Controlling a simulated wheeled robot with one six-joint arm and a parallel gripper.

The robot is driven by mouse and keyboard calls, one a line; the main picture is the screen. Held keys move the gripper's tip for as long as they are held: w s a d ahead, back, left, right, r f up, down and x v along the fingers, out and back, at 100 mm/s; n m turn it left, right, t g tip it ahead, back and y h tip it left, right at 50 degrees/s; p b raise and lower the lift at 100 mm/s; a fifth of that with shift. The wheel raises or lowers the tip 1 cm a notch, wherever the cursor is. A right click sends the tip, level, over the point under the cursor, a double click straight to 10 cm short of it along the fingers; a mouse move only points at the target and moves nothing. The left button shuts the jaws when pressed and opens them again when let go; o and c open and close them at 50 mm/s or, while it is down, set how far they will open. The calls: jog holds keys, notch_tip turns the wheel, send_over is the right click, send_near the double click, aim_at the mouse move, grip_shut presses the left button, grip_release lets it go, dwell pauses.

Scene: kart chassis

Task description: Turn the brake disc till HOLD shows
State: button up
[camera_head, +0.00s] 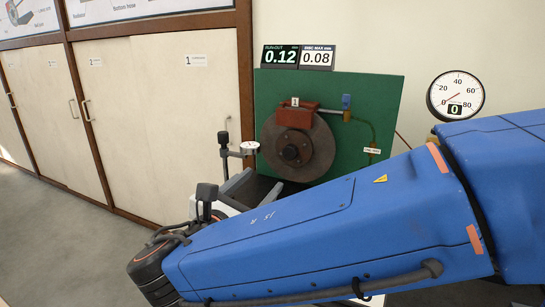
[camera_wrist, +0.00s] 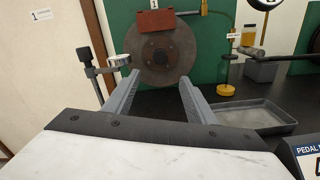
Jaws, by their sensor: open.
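The brake disc (camera_head: 318,150) is a brown-grey round plate upright on a green board (camera_head: 375,95), with a dark hub at its middle. A red caliper (camera_head: 294,117) covers its top edge. A run-out display (camera_head: 281,57) reads 0.12, beside a disc max sign (camera_head: 317,57) reading 0.08. I see no HOLD. A dial gauge (camera_head: 249,147) on a stand is at the disc's left. My gripper (camera_wrist: 159,78) is open and empty, its two fingers pointing toward the lower part of the disc (camera_wrist: 160,62). In the head view my arm partly hides it.
A round pressure gauge (camera_head: 455,95) reads 0 at the right. In the wrist view a grey tray (camera_wrist: 250,118) lies on the dark bench right of my fingers. Pale cabinets (camera_head: 160,120) stand left.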

jog(key=n, duration=0.2)
send_near(289, 154)
jog(key=x, duration=0.9)
jog(key=shift+w, duration=0.15)
dwell(0.5)
grip_shut()
